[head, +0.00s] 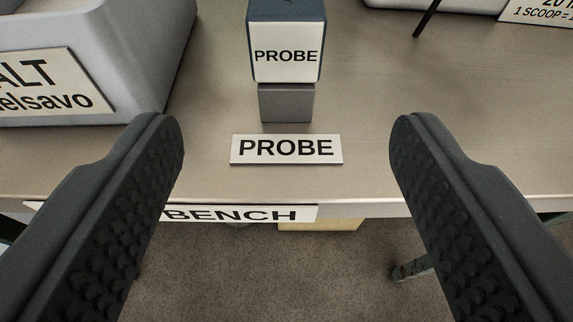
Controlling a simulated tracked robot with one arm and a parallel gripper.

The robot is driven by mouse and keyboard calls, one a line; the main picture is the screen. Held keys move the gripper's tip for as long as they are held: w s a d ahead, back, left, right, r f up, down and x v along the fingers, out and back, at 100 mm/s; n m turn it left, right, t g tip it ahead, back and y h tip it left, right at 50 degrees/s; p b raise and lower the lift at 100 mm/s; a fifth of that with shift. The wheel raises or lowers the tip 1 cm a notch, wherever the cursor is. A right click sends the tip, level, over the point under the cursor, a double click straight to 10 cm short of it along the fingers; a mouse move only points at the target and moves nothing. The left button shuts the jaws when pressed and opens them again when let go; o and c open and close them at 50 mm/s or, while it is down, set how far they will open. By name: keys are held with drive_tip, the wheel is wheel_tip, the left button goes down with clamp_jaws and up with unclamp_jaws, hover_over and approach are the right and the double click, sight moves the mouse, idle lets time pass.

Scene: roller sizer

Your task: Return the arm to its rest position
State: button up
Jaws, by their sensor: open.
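My gripper (287,145) is open and empty, its two dark padded fingers spread wide at the left and right of the head view. Between and beyond the fingertips, a dark blue block with a white PROBE label (286,56) sits on a small grey stand (286,103) on the bench. A flat PROBE plate (286,149) lies in front of the stand, near the bench's front edge. The fingers touch none of these. The top of the blue block is cut off by the frame.
The bench (365,110) has bare room right of the stand. A grey bin (130,60) with a partly cut-off label stands at left. A pale container (440,4) and a scoop sign (540,12) are at upper right. A BENCH sign (240,214) hangs on the front edge, above carpet (300,275).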

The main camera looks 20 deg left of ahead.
idle(0.4)
drive_tip(key=w+d+r+m+t+h, duration=0.1)
drive_tip(key=d+r+h, duration=0.2)
drive_tip(key=r, duration=1.1)
drive_tip(key=w+d+r+m+h, duration=0.1)
drive_tip(key=d+r+h, duration=0.1)
drive_tip(key=r, duration=1.2)
drive_tip(key=s+a+r, duration=0.4)
drive_tip(key=s+r, duration=0.4)
drive_tip(key=r, duration=0.4)
drive_tip(key=s+a+r+m+t, duration=0.1)
drive_tip(key=s+a+r, duration=0.3)
drive_tip(key=s+r, duration=0.4)
wheel_tip(320, 180, up, 4)
drive_tip(key=shift+s+a+f+m+y, duration=0.1)
drive_tip(key=shift+s+a+m+y, duration=0.15)
drive_tip(key=shift+m+y, duration=0.05)
